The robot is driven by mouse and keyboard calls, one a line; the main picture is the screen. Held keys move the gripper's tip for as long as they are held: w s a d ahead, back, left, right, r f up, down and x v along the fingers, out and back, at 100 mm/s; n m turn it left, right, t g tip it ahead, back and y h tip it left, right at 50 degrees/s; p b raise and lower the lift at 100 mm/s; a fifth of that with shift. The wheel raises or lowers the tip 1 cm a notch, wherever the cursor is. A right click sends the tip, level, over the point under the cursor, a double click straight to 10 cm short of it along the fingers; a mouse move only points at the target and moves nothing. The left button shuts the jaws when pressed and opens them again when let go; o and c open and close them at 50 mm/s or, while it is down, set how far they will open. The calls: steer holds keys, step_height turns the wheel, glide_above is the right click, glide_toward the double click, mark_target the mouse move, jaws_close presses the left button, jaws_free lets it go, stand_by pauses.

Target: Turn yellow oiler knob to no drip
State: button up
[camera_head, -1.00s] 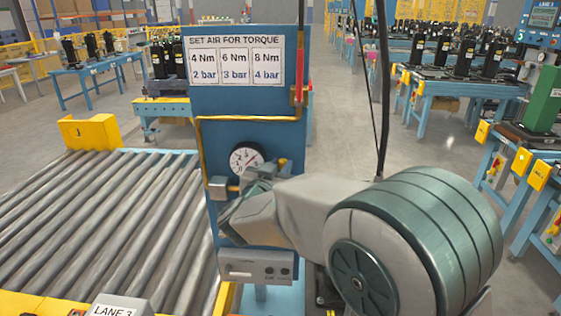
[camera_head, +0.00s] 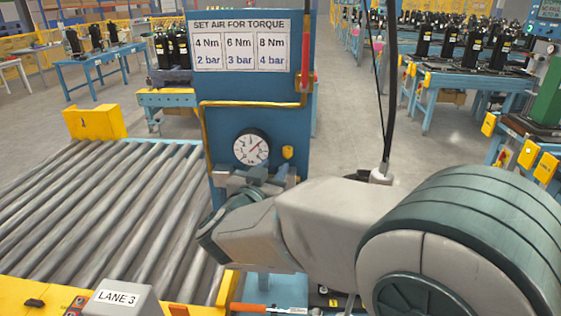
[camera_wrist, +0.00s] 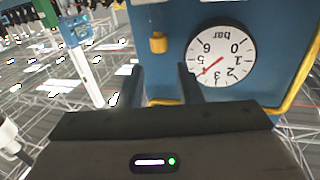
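The small yellow oiler knob (camera_head: 288,152) is on the blue panel, right of the round gauge. It also shows upside down in the wrist view (camera_wrist: 158,43), just beyond my fingertips. My gripper (camera_wrist: 163,76) is open, its two dark fingers apart with nothing seen between them. The knob appears roughly in line with the gap, nearer the left finger, and looks clear of both fingers. I cannot read the knob's setting or see any drip.
The pressure gauge (camera_head: 251,147) has a red needle, near 4 in the wrist view. A torque chart (camera_head: 240,47) tops the panel. A yellow pipe (camera_head: 206,135) bends around the gauge area. A roller conveyor (camera_head: 100,215) lies left. Black cables (camera_head: 389,100) hang to the right.

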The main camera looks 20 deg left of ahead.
mark_target(289, 154)
steer(key=s, duration=0.6)
steer(key=shift+s+b, duration=0.2)
steer(key=shift+b, duration=0.1)
steer(key=shift+a, duration=0.1)
steer(key=o, duration=0.3)
steer(key=w+d+r+n+t+y+p, duration=0.1)
steer(key=w+d+r+n+y+p, duration=0.25)
steer(key=y, duration=0.25)
steer(key=d+f+n+g+y+p, duration=0.1)
steer(key=d+f+n+g+y, duration=0.3)
steer(key=d+y, duration=0.15)
steer(key=shift+h, duration=0.45)
steer(key=p+x, duration=0.6)
steer(key=x, duration=0.7)
steer(key=shift+d+p, duration=0.1)
steer(key=shift+p, duration=0.2)
jaws_close()
